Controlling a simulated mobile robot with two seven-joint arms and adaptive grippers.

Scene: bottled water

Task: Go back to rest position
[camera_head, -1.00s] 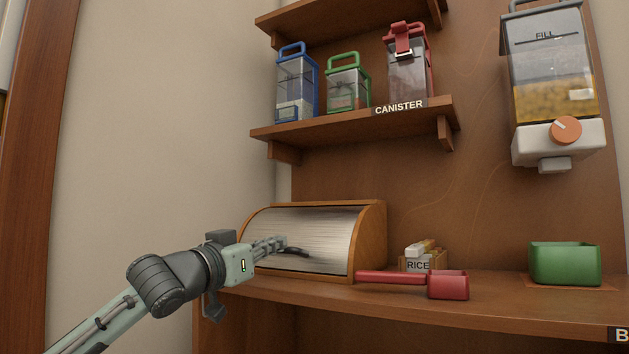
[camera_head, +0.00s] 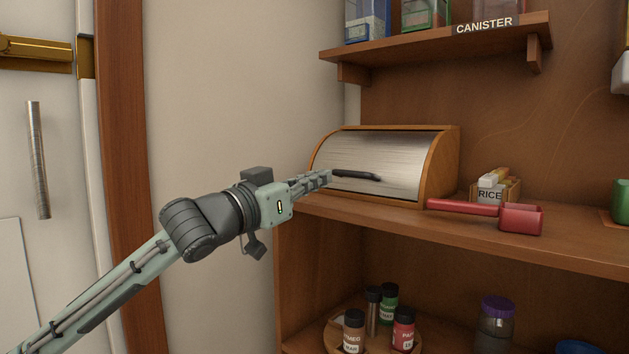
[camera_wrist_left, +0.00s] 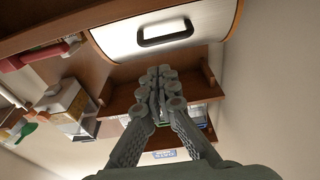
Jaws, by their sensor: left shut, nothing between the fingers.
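My left gripper (camera_head: 322,180) reaches in from the left in the head view, in front of the left part of the closed bread box (camera_head: 440,165). Its fingers are together with nothing between them. In the head view the fingertips overlap the left end of the box's dark handle (camera_head: 357,175). In the left wrist view the fingers (camera_wrist_left: 160,95) are together and clear of the handle (camera_wrist_left: 165,34), which shows beyond them. My right gripper is not in view.
Below, spice jars (camera_head: 403,330) stand on a round tray beside a purple-lidded jar (camera_head: 495,325). Canisters (camera_head: 368,22) stand on the upper shelf.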

